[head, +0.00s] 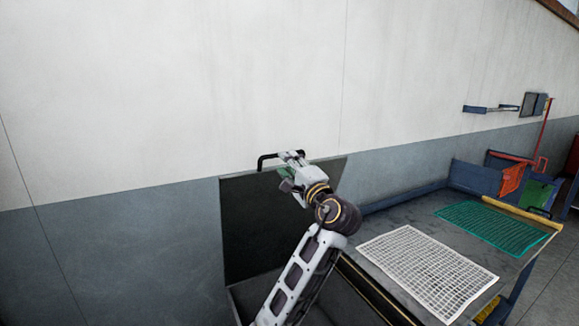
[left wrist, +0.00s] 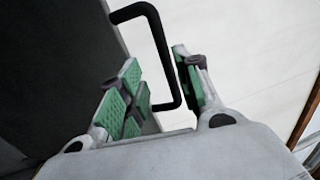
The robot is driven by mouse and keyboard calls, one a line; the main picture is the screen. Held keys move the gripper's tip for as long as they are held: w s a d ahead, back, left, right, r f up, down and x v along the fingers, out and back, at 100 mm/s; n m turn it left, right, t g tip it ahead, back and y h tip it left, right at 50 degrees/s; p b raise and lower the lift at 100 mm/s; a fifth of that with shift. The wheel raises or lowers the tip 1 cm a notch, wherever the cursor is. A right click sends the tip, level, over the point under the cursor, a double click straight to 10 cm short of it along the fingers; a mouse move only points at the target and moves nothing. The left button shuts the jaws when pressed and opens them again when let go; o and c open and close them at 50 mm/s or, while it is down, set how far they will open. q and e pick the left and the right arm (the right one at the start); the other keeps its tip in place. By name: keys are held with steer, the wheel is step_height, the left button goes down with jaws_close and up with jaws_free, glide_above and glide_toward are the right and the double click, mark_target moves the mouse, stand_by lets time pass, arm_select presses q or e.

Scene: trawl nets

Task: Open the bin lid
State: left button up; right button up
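The bin lid (head: 255,235) is a dark panel that stands upright near the wall, above the bin (head: 236,302), whose opening shows at the bottom of the head view. A black handle (head: 266,160) sits at the lid's top edge. My left gripper (head: 286,176) is beside the right part of this handle. In the left wrist view the handle (left wrist: 160,45) passes between the green-padded fingers of my left gripper (left wrist: 157,75), which are apart with gaps visible. The lid (left wrist: 50,60) fills the left of that view. My right gripper is not in view.
A grey table (head: 385,215) stands right of the bin, with a white net (head: 428,272) and a green net (head: 490,228) on it. A blue box (head: 478,177) with red and green pieces is at its far end. The wall (head: 170,90) is close behind the lid.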

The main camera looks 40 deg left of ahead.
arm_select(q)
steer(key=shift+d, duration=0.1)
steer(key=v, duration=1.2)
stand_by(0.6)
